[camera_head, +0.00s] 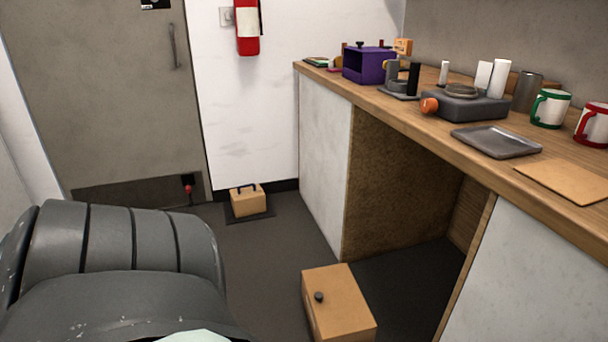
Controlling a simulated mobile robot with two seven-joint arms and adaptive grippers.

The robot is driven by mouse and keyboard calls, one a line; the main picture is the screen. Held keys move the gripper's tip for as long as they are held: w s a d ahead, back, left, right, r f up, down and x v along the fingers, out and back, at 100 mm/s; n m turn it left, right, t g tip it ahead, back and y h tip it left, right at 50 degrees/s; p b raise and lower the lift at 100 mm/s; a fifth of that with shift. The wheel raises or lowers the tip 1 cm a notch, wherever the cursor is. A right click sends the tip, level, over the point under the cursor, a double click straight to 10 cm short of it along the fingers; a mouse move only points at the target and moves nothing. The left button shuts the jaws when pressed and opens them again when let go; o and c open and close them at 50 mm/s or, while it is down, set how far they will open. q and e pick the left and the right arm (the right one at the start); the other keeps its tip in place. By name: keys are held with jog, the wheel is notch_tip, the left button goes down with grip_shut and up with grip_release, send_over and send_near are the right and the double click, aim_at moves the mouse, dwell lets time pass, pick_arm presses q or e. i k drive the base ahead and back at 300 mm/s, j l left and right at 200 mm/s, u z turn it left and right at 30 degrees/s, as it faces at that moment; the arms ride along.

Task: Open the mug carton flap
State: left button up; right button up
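A tan carton (346,295) with a small dark knob (319,297) on its top stands on the floor at the bottom centre, in front of the opening under the counter. Its top looks closed. A smaller tan carton (248,201) with dark blue handles sits on a dark mat by the far wall. I cannot tell from the view which one is the mug carton. A white mug with green trim (550,108) and a white mug with red trim (593,125) stand on the counter at the right. Neither gripper is in view.
The wooden counter (432,118) holds a grey tray (494,142), a brown sheet (566,181), a purple box (369,65) and a grey device (465,104). A large ribbed grey shape covers the lower left. Dark floor (268,256) is clear between the cartons.

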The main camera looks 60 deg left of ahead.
aim_at(340, 309)
jog(key=u, duration=1.55)
jog(key=i+j+z, duration=0.15)
jog(key=j, duration=0.35)
jog(key=i+j+z, duration=0.15)
jog(key=j, duration=0.35)
jog(key=i+j+z, duration=0.1)
jog(key=j, duration=0.4)
jog(key=i+j+z, duration=0.15)
jog(key=j, duration=0.35)
jog(key=j+z, duration=0.15)
jog(key=j, duration=0.4)
jog(key=i, duration=0.05)
